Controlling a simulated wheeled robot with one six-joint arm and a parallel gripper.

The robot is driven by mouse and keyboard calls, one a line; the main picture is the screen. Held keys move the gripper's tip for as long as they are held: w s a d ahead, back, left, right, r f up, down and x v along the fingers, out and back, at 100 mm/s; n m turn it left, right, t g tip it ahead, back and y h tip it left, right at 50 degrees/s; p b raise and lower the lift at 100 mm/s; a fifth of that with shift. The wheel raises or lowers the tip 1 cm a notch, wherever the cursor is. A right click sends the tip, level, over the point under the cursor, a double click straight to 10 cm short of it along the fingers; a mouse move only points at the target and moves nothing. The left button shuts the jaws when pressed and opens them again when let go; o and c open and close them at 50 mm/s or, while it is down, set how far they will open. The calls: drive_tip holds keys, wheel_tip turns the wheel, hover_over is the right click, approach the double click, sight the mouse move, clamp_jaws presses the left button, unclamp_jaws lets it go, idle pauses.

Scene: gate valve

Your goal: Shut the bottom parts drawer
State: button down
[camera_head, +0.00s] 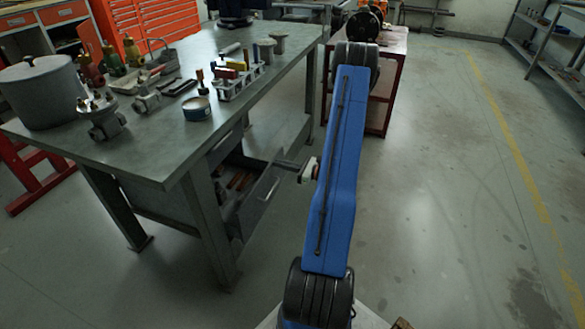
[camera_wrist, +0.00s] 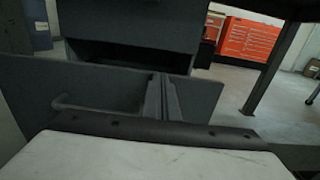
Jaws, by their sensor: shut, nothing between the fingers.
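The bottom parts drawer (camera_head: 259,203) is pulled out under the grey workbench, with brownish parts partly visible inside. In the wrist view its dark grey front panel (camera_wrist: 105,88) fills the middle, with a bar handle (camera_wrist: 75,104) on the left. My gripper (camera_head: 279,162) is at the drawer's front, near its upper edge and right side. In the wrist view my gripper's fingers (camera_wrist: 163,80) are together, empty, and point at the panel to the right of the handle. I cannot tell whether the fingertips touch the panel.
The workbench (camera_head: 165,150) carries a grey pot (camera_head: 42,92), valve parts and a blue tin (camera_head: 197,108). Its front leg (camera_head: 207,225) stands beside the drawer. A dark red cart (camera_head: 392,85) stands behind my arm. The floor to the right is clear.

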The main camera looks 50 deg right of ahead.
drive_tip(key=x, duration=1.6)
